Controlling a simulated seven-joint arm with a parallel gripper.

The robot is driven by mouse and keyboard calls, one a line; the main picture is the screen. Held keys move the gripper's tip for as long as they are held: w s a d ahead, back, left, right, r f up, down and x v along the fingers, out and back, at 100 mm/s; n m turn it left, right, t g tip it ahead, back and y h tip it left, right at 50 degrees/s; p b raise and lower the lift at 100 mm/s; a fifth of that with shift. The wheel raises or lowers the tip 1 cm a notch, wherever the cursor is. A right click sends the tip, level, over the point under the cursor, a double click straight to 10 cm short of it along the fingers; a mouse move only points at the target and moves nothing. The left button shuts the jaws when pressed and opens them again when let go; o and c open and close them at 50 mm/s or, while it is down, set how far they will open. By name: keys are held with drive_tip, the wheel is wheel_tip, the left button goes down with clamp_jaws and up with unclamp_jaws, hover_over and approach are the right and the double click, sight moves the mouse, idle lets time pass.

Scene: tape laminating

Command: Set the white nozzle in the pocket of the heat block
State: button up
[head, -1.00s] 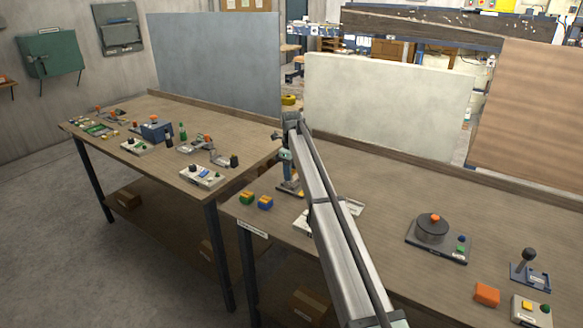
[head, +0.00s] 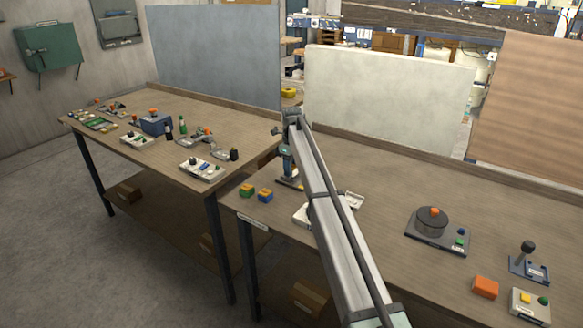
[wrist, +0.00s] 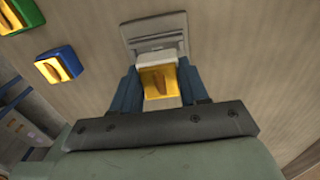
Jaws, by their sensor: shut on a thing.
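The white nozzle (wrist: 154,61), with a yellow grip piece on it, is between the two blue fingers of my gripper (wrist: 158,84) in the wrist view. My gripper is shut on it. A grey fixture (wrist: 155,26), which looks like the heat block, lies just beyond the nozzle. The nozzle overlaps its near edge in the picture, and its pocket is hidden. I cannot tell whether the nozzle touches the block or sits in it. In the head view my gripper is low over the right table, with the nozzle not distinguishable there.
Green (head: 247,190) and blue (head: 265,195) blocks with yellow tops stand left of my gripper. A white tray-like piece (head: 354,201) is partly behind my arm. A dark round device (head: 432,224) and orange block (head: 485,287) are farther right. The table between is clear.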

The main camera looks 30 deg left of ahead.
drive_tip(key=shift+f, duration=0.4)
idle(0.3)
drive_tip(key=o, duration=1.2)
wheel_tip(320, 180, up, 14)
drive_tip(key=shift+f, duration=0.1)
